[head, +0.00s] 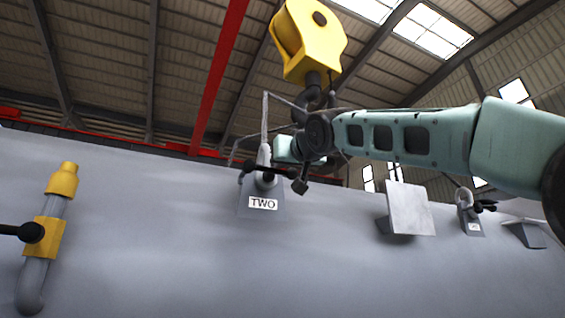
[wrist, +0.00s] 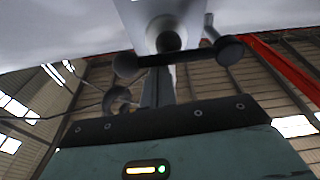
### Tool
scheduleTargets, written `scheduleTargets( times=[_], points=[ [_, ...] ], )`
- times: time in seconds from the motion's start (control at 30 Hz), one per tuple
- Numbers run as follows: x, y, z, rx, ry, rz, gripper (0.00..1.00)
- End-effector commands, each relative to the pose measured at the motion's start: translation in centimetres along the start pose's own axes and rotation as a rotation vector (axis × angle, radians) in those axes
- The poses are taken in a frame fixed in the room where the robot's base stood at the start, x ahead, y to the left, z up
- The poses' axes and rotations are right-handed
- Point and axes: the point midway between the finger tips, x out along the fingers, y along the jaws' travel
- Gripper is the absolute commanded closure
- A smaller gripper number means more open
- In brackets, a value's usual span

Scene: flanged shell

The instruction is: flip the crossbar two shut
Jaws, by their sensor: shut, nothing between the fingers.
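Crossbar two (head: 268,170) is a dark bar with round knobs at its ends, on a grey bracket (head: 247,209) labelled TWO on the grey shell. It lies roughly level in the head view. In the wrist view the crossbar (wrist: 185,57) runs across in front of my gripper, with a knob at each end. My gripper (wrist: 157,78) is shut and empty, its narrow fingers pointing at the bar near its middle. I cannot tell whether they touch it. In the head view my arm comes in from the right and the fingers are not clearly seen.
A yellow hoist hook block (head: 308,40) hangs just above my wrist. A pale plate (head: 410,208) and another small labelled fitting (head: 470,218) stand to the right on the shell (head: 150,235). A yellow-and-grey pipe (head: 48,240) with a dark knob is at left.

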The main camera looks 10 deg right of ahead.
Motion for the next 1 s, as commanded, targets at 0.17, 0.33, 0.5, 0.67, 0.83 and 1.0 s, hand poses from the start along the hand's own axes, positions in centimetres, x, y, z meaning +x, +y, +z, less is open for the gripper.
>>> scheduleTargets(
  times=[0.17, 0.33, 0.5, 0.67, 0.83, 1.0],
  points=[
    [0.5, 0.5, -1.9, 0.0, 0.0, 0.001, 1.0],
    [0.9, 1.0, -3.4, 0.0, 0.0, 0.002, 1.0],
    [-0.7, 1.0, -3.1, 0.0, 0.001, 0.001, 1.0],
    [-3.3, 0.9, -3.1, 0.0, 0.003, 0.001, 1.0],
    [-6.3, 1.0, -3.1, 0.0, 0.002, 0.002, 1.0],
    [-8.3, 0.9, -3.3, 0.001, 0.0, 0.002, 1.0]
  ],
)
